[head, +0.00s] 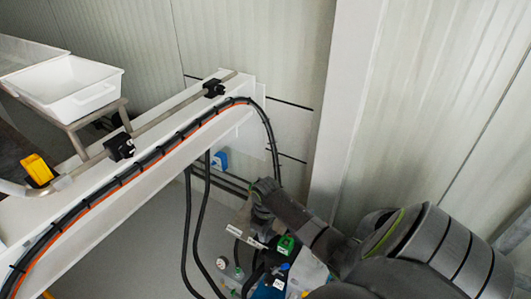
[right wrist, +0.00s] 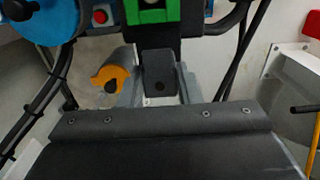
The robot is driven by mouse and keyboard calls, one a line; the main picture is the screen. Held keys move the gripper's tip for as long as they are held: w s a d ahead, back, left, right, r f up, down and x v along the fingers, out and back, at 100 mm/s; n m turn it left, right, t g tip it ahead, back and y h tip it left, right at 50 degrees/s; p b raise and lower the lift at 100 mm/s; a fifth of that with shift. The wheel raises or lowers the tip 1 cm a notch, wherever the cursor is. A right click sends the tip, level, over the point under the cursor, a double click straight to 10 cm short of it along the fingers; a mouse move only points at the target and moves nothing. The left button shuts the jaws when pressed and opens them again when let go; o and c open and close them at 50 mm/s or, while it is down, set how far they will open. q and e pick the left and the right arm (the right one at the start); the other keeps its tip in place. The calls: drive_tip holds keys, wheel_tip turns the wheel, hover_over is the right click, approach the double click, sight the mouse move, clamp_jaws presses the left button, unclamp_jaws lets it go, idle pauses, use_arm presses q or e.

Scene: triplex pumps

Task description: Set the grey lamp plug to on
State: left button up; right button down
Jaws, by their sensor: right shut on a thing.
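My right arm comes in from the right in the head view, and its gripper (head: 262,205) reaches down to a cluster of plugs and connectors beside the white beam. In the right wrist view a dark gripper finger (right wrist: 158,75) stands in the middle, in front of a light grey housing (right wrist: 130,95) that I take to be the grey lamp plug. The gripper is shut on it, but the finger hides most of the contact. Whether the plug is on or off cannot be seen. My left gripper is not in view.
An orange knob (right wrist: 110,77) sits just left of the finger. A green part (right wrist: 152,12), a red button (right wrist: 100,17) and a blue round part (right wrist: 40,20) are close above. Black cables (head: 200,220) hang beside the white beam (head: 150,155). A white bin (head: 75,85) stands far left.

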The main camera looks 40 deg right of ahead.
drive_tip(key=shift+s+d+r+p, duration=0.15)
drive_tip(key=shift+s+r+p, duration=0.05)
drive_tip(key=shift+s+p, duration=0.45)
drive_tip(key=shift+s+d+p, duration=0.2)
drive_tip(key=shift+s+p, duration=0.3)
drive_tip(key=shift+s, duration=0.1)
drive_tip(key=shift+s+d+p, duration=0.15)
drive_tip(key=shift+s+p, duration=0.35)
drive_tip(key=shift+s, duration=0.05)
drive_tip(key=shift+f, duration=0.25)
drive_tip(key=c, duration=1)
unclamp_jaws()
drive_tip(key=shift+s+d+r, duration=0.1)
drive_tip(key=shift+s, duration=0.05)
drive_tip(key=shift+c, duration=0.2)
drive_tip(key=shift+r, duration=0.2)
wheel_tip(320, 180, up, 17)
drive_tip(key=p, duration=0.1)
